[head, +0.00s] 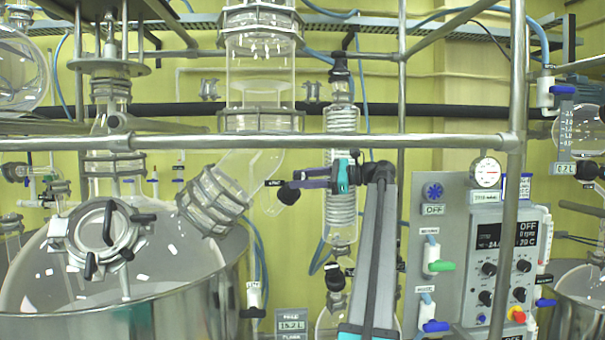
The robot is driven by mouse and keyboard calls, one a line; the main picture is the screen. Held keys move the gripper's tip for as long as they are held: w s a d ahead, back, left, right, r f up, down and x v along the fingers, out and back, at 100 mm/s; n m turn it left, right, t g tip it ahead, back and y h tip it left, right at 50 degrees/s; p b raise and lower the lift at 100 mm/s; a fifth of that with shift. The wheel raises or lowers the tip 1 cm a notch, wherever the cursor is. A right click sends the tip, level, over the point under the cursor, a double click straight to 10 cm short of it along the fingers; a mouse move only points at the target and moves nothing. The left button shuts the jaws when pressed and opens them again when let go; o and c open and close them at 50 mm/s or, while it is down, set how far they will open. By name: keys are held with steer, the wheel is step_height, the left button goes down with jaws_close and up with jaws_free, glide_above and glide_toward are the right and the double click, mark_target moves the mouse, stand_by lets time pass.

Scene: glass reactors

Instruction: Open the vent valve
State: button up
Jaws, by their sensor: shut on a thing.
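My gripper (300,182) reaches leftward from the teal wrist, in front of the coiled glass condenser. Its purple-grey fingers are closed at a dark knob (288,194), which I take to be the vent valve's handle. A small white label (274,183) shows just left of the fingertips, too small to read for sure. The valve's body is mostly hidden behind the fingers, so I cannot tell how far it is turned.
A horizontal steel rail (270,140) crosses just above my gripper. The glass condenser (341,215) stands behind it. A steel-jacketed reactor (150,315) fills the lower left. A grey control panel (465,260) with gauge and valves stands right of my arm.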

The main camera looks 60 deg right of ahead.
steer(key=shift+n, duration=0.3)
steer(key=o, duration=1.1)
steer(key=shift+w, duration=0.1)
steer(key=shift+c, duration=0.2)
steer(key=shift+s+r+p, duration=0.1)
steer(key=shift+s+p, duration=0.1)
steer(key=shift+p, duration=0.25)
